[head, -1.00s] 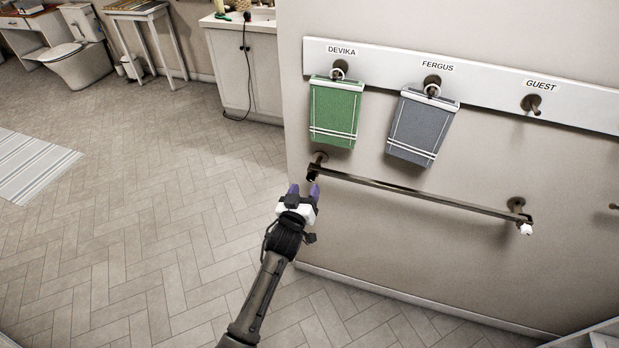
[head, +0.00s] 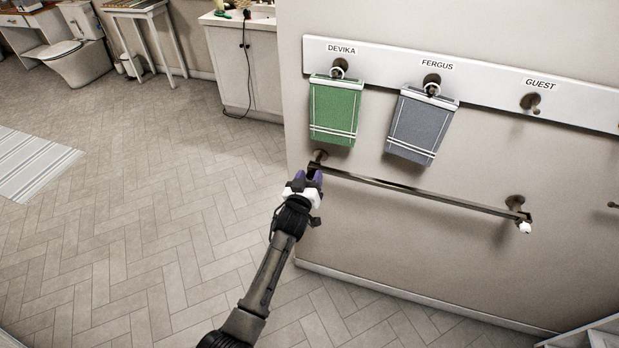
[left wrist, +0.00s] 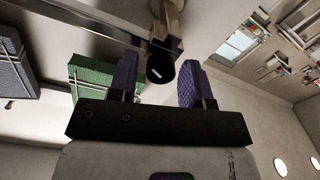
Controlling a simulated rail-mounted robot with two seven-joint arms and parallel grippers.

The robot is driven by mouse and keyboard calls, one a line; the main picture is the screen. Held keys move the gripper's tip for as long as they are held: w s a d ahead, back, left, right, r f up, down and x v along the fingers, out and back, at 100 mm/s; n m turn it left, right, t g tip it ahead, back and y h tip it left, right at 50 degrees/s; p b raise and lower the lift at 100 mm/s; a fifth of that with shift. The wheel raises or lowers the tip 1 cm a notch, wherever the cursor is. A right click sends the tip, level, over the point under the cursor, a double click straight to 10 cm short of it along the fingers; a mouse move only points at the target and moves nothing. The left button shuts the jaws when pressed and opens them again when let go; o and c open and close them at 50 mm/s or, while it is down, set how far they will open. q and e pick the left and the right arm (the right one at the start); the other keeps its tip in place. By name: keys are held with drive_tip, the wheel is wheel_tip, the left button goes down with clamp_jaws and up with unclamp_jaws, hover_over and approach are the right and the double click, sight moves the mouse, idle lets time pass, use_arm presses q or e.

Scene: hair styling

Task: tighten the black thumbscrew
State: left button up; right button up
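A metal towel bar (head: 420,193) runs along the wall between two brackets. The black thumbscrew (left wrist: 161,70) is at the bar's left bracket and shows with a pale slot mark in the left wrist view. In the head view my left gripper (head: 307,179) hides it. My left gripper's purple fingers are apart, one on each side of the thumbscrew in the left wrist view; I see gaps beside it and no clear contact. A white thumbscrew (head: 524,227) is under the bar's right bracket (head: 517,207). My right gripper is not in view.
A green towel (head: 335,110) and a grey towel (head: 422,125) hang on pegs just above the bar, under DEVIKA and FERGUS labels. The GUEST peg (head: 531,102) is empty. The floor (head: 150,200) to the left is open.

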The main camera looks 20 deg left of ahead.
use_arm(q)
drive_tip(key=c, duration=0.7)
